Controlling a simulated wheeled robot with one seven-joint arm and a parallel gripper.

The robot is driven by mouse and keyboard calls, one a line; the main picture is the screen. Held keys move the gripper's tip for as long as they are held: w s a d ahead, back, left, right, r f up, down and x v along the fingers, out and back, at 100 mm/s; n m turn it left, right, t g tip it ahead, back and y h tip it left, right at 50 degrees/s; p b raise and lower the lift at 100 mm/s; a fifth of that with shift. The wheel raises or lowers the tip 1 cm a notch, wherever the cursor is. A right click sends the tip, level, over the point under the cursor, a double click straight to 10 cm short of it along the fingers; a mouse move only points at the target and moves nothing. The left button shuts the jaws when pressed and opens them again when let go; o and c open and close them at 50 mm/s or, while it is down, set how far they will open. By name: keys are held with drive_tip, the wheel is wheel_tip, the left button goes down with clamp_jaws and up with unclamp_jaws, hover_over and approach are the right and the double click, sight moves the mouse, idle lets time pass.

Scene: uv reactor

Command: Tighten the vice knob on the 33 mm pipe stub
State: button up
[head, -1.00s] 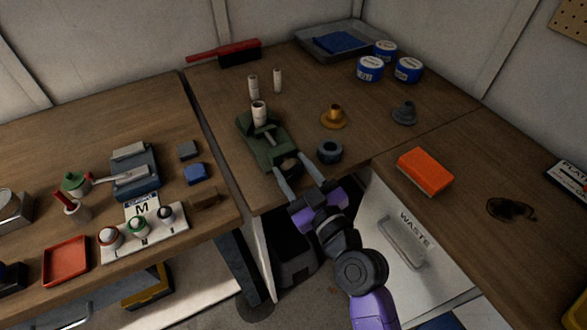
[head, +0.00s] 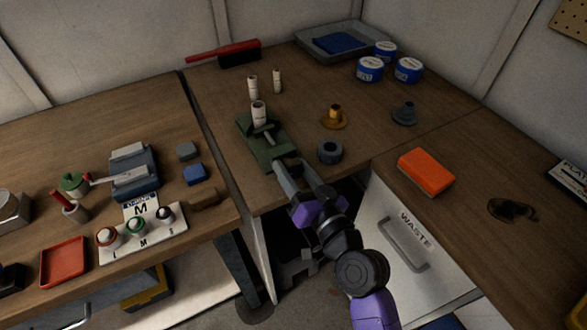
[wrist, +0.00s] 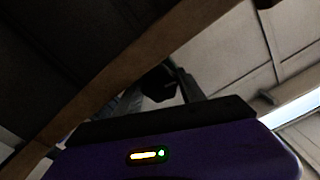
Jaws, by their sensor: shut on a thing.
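The green vice (head: 262,150) stands at the front edge of the middle table. A pale pipe stub (head: 259,114) stands upright between its jaws. My gripper (head: 290,167) reaches up to the vice's near end, its fingers shut on the dark vice knob. The fingers mostly hide the knob in the head view. In the wrist view, a dark shape, seemingly the knob (wrist: 156,82), shows between the fingers. How tightly the jaws press on the stub cannot be told.
Two more pale stubs (head: 253,83) (head: 277,80) stand behind the vice. A dark grey ring (head: 330,152), a brass flanged part (head: 334,117) and a grey one (head: 404,113) stand to the right. A waste drawer (head: 405,235) is below right of my arm.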

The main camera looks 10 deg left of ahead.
drive_tip(key=shift+m, duration=0.6)
drive_tip(key=shift+f, duration=0.1)
drive_tip(key=o, duration=1.3)
drive_tip(key=shift+o, duration=0.4)
drive_tip(key=shift+d+f, duration=0.1)
